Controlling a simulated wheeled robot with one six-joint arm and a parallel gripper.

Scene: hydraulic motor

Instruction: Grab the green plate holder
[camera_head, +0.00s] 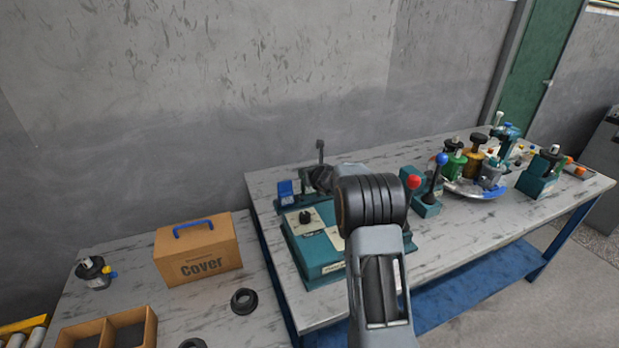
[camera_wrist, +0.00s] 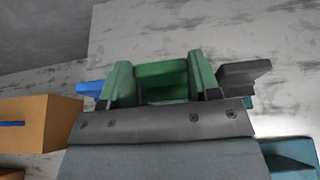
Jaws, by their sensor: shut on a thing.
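The green plate holder (camera_wrist: 162,82) shows in the middle of the wrist view, just beyond the grey edge of my gripper (camera_wrist: 161,90). Its green crossbar lies between two paler green uprights. My gripper is shut on it. Its lower part is hidden behind the gripper body. In the head view my own arm covers most of the gripper and the holder, so the grip cannot be checked there.
A teal box (camera_head: 316,246) stands on the table below my arm, with a blue part (camera_head: 287,192) behind it. Red-knobbed (camera_head: 413,182) and blue-knobbed (camera_head: 442,159) levers stand to the right, before a crowded round tray (camera_head: 470,190). A Cover box (camera_head: 198,252) is left.

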